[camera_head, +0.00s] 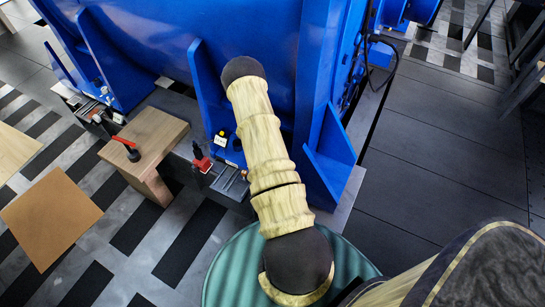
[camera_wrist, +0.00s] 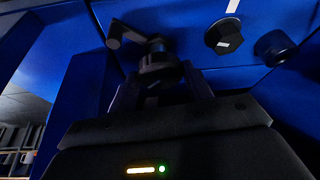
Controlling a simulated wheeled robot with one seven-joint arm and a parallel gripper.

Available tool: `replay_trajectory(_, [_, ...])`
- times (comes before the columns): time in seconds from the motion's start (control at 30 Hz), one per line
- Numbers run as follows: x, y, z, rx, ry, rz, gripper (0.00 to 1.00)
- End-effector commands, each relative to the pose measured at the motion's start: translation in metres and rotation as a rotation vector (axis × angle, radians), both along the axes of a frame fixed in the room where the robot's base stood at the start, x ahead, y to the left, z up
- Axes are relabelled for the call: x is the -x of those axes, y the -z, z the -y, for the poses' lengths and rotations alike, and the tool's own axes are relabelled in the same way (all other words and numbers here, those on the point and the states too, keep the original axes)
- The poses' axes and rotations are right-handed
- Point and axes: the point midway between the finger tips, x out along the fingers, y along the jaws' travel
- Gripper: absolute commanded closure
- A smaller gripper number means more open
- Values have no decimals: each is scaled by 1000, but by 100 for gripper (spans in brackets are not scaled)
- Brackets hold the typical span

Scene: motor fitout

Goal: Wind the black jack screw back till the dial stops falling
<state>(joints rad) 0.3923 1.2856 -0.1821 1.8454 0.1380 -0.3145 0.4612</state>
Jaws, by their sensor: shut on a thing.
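In the wrist view my gripper (camera_wrist: 160,84) points up toward a blue machine wall, with its two dark fingers on either side of a black knob-like part. I take this part to be the black jack screw (camera_wrist: 157,62); a crank-like arm reaches from it to the upper left. The fingers are shut on it, though the contact is dark and hard to make out. In the head view my arm reaches over the blue motor housing, and the gripper and screw are hidden there. I cannot make out a dial face in either view.
In the head view, a wooden block (camera_head: 150,140) carries a red-handled tool (camera_head: 127,146). A small red item (camera_head: 202,162) sits near the blue housing (camera_head: 320,80). Floor at right is clear.

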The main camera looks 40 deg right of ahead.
Motion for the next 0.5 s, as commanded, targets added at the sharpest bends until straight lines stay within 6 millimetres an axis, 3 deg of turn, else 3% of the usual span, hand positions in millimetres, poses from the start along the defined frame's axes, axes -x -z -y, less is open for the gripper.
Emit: replay_trajectory(0.5, [-2,-3,3,5,-124,7,73])
